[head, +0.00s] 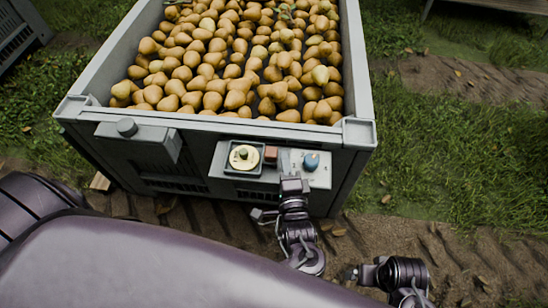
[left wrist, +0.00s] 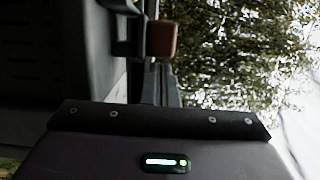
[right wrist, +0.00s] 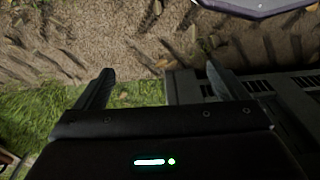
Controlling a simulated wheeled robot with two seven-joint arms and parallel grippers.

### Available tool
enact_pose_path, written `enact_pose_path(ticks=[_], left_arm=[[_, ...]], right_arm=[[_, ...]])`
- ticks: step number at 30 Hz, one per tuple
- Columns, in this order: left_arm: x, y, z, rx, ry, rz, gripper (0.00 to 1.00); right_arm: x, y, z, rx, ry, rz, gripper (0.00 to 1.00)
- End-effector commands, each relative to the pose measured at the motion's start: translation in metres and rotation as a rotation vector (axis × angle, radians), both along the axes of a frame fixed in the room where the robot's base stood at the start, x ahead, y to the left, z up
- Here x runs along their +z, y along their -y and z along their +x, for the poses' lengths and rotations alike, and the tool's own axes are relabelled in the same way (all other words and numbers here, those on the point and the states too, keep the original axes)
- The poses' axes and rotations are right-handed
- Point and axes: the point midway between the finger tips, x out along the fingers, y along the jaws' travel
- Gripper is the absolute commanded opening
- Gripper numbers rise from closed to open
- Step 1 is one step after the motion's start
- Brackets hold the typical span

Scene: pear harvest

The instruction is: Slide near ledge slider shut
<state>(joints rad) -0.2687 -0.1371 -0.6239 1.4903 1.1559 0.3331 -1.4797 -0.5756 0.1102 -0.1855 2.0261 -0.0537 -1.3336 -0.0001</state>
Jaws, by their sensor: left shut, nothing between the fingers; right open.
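The near ledge (head: 230,178) is a grey shelf on the front wall of a pear-filled crate (head: 220,118). A small reddish-brown block (head: 271,154), which looks like the slider's handle, sits on it between a round yellow plate with a green knob (head: 243,155) and a blue knob (head: 311,160). My left gripper (head: 292,182) is shut and empty at the ledge's front, just right of and below the block. In the left wrist view the block (left wrist: 162,38) shows near the fingers; contact is unclear. My right gripper (right wrist: 160,85) is open and empty, away from the ledge.
Another crate (head: 20,30) stands at far left.

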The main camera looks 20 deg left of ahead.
Motion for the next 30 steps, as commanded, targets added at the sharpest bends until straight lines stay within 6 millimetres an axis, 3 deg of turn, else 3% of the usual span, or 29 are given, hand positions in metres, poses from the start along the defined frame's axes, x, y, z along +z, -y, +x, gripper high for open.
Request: enact_pose_path(ticks=[16,30], left_arm=[[0.001,0.0,-0.002,0.0,0.0,0.0,0.0],[0.001,-0.026,-0.009,0.001,-0.001,0.001,0.0]], right_arm=[[0.005,0.0,0.0,0.001,0.001,0.001,0.94],[-0.073,0.01,-0.002,-0.031,0.021,-0.002,0.94]])
